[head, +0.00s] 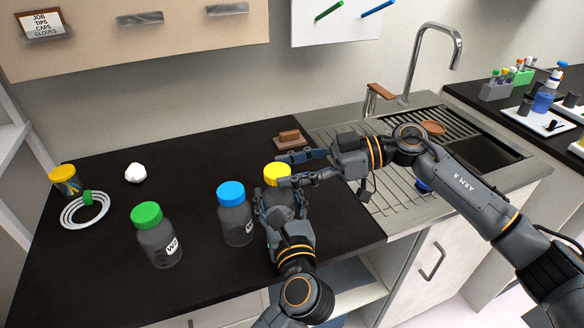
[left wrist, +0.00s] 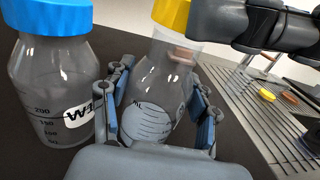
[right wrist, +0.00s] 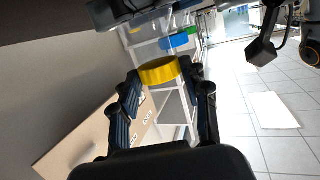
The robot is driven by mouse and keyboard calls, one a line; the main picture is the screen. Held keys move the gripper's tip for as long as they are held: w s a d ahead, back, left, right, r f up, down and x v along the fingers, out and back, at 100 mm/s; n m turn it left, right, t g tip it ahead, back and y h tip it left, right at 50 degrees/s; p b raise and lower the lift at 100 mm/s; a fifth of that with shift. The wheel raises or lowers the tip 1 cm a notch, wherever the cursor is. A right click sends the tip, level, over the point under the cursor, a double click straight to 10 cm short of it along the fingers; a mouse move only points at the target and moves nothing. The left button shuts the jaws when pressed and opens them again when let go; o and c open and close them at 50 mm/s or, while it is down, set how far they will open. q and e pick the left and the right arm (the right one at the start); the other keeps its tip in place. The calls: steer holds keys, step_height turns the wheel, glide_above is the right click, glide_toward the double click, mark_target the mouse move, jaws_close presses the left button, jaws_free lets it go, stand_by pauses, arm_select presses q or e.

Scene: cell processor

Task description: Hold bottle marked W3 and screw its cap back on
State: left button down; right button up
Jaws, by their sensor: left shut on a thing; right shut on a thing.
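A clear bottle (left wrist: 152,100) with a yellow cap (head: 276,174) stands upright on the dark counter. Its label is turned mostly away, so its mark is not readable. My left gripper (left wrist: 160,92) is shut around the bottle's body. My right gripper (head: 284,170) comes in from the right and is shut on the yellow cap, which shows between its fingers in the right wrist view (right wrist: 160,71). In the left wrist view the cap (left wrist: 171,13) is at the top of the bottle's neck. I cannot tell how far it is threaded.
A blue-capped bottle (head: 235,218) stands close left of the held one. A green-capped bottle (head: 158,240) is further left. The sink (head: 490,155) is right.

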steer(key=shift+f, duration=0.4)
steer(key=shift+f, duration=0.15)
steer(key=shift+f, duration=0.35)
steer(key=o, duration=1)
steer(key=shift+o, duration=0.2)
steer(key=n+g, duration=0.1)
steer(key=g, duration=0.1)
steer(key=w+n+g, duration=0.1)
steer(key=n+g, duration=0.1)
steer(key=shift+a+h, duration=0.2)
steer(key=shift+h, duration=0.2)
steer(key=shift+w+n+g+h, duration=0.2)
steer(key=shift+n+g+h, duration=0.7)
steer(key=shift+n+g, duration=0.9)
